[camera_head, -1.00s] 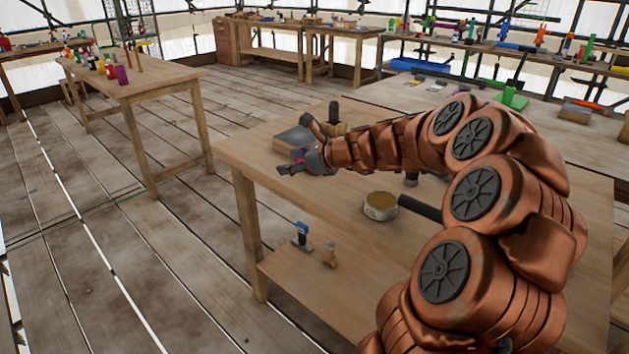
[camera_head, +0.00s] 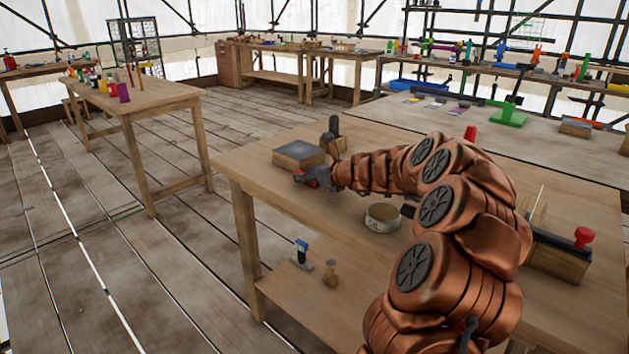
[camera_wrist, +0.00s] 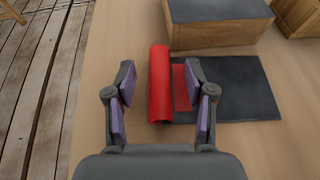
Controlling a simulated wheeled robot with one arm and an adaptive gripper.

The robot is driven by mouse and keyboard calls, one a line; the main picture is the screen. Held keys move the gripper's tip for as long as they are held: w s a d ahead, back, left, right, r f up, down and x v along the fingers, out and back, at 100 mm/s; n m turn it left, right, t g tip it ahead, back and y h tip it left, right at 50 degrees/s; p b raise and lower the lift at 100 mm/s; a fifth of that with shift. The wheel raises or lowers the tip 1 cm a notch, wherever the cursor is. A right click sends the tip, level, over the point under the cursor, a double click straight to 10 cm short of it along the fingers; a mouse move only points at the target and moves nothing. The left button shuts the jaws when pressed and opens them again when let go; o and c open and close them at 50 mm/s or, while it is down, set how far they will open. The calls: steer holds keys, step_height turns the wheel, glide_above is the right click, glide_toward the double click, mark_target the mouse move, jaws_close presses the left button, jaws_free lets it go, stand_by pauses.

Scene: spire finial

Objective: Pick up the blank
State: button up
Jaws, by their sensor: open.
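A red cylinder (camera_wrist: 159,85), which looks like the blank, lies lengthwise away from me at the left edge of a dark flat mat (camera_wrist: 240,95). In the wrist view my gripper (camera_wrist: 160,70) is open, with one finger to each side of the cylinder. I see no finger contact with the cylinder. In the head view my gripper (camera_head: 308,181) is low over the near-left part of the workbench (camera_head: 250,170). A bit of red shows by it there, and the rest is hidden by the gripper.
A wooden block with a dark top (camera_wrist: 218,28) stands just beyond the mat; it also shows in the head view (camera_head: 299,154). A round tin (camera_head: 382,217) sits right of my gripper. The bench's left edge is close, with floor beyond.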

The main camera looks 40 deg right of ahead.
steer(key=shift+w+a+f, duration=0.1)
steer(key=shift+w+f, duration=0.1)
steer(key=shift+w, duration=0.25)
steer(key=shift+c, duration=0.3)
jaws_close()
